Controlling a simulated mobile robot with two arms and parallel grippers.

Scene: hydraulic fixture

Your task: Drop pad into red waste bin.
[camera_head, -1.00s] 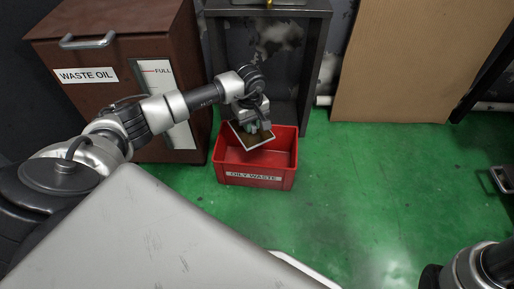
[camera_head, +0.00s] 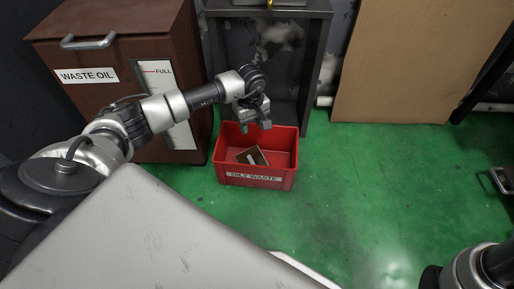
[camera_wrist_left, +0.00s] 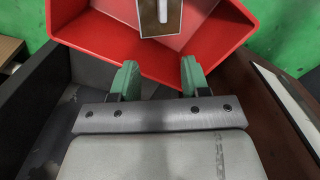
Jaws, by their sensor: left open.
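The red waste bin (camera_head: 255,180), labelled OILY WASTE, stands on the green floor. The pad (camera_head: 251,156), a flat square with a brown face, a pale rim and a light strip, lies tilted inside the bin. The left wrist view shows the pad (camera_wrist_left: 160,16) and the bin (camera_wrist_left: 110,38) beyond the fingers, both partly cut off by the top edge. My left gripper (camera_head: 256,126) is above the bin's back part, open and empty, apart from the pad. Its two green-padded fingers (camera_wrist_left: 158,80) are spread. My right gripper is not visible.
A brown WASTE OIL cabinet (camera_head: 120,110) stands left of the bin. A dark metal stand (camera_head: 318,70) is behind it, and a cardboard panel (camera_head: 415,65) leans at the back right. Green floor (camera_head: 370,180) is clear right of the bin.

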